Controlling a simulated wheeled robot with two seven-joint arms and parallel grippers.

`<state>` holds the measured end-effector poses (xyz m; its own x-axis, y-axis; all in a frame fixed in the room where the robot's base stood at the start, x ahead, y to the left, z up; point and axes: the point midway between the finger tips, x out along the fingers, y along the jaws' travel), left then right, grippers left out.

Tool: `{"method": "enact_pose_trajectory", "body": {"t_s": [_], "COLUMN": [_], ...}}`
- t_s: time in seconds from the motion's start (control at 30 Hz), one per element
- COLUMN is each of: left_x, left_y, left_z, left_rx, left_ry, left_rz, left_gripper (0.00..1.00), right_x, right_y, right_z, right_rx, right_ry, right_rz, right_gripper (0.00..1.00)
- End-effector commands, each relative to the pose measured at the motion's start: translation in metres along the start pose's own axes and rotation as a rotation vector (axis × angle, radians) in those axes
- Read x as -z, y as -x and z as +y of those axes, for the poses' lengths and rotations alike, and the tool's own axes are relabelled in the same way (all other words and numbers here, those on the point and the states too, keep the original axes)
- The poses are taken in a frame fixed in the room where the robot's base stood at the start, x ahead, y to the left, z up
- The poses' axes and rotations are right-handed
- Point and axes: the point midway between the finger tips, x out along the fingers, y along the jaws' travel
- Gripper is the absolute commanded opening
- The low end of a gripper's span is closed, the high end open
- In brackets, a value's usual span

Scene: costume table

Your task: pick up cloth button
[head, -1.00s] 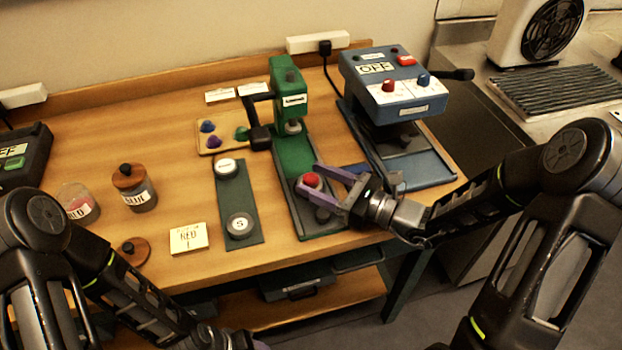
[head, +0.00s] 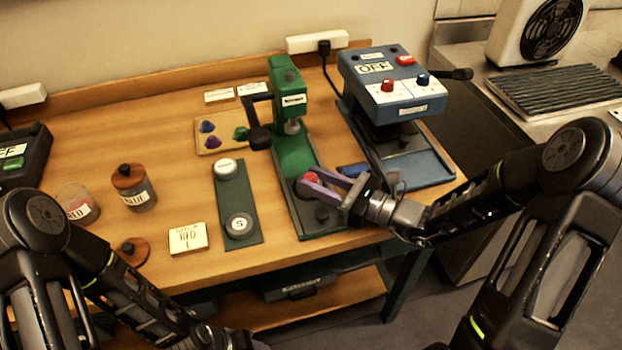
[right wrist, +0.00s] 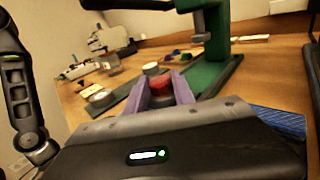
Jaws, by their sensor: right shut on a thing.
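The red cloth button (head: 312,181) sits at the front part of the green press's base (head: 296,155). My right gripper (head: 311,183) reaches in from the right and is shut on the button, with its purple fingers on either side of it. In the right wrist view the red button (right wrist: 160,83) shows between the fingertips (right wrist: 160,92); whether it is clear of the base is hard to tell.
The blue machine (head: 392,85) marked OFF stands just right of the green press (head: 289,90). A dark green strip with two round pieces (head: 240,200) lies to the left. A card (head: 188,238) reads RED L. Jars (head: 134,187) and a board with coloured pieces (head: 215,136) stand further left and back.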

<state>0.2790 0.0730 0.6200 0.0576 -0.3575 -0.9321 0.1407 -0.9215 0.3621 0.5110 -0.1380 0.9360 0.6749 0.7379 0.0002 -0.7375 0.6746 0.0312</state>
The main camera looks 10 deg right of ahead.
Motion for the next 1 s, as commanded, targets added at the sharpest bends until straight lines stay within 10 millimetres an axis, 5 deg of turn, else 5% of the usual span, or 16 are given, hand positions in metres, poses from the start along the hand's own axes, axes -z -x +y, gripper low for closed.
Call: {"method": "enact_pose_trajectory", "body": {"t_s": [0.37, 0.8, 1.0], "left_x": [0.0, 0.0, 0.0], "left_y": [0.001, 0.003, 0.004], "left_z": [0.0, 0.001, 0.001], "left_rx": [0.0, 0.0, 0.0], "left_ry": [0.0, 0.0, 0.0], "left_rz": [0.0, 0.0, 0.0], "left_gripper": [0.49, 0.49, 0.49], "right_x": [-0.013, -0.089, -0.1], "right_y": [0.0, 0.0, 0.0], "right_z": [0.0, 0.003, 0.003], "right_rx": [0.0, 0.0, 0.0], "right_ry": [0.003, 0.005, 0.0], "right_rz": [0.0, -0.001, 0.0], "right_gripper": [0.0, 0.0, 0.0]}}
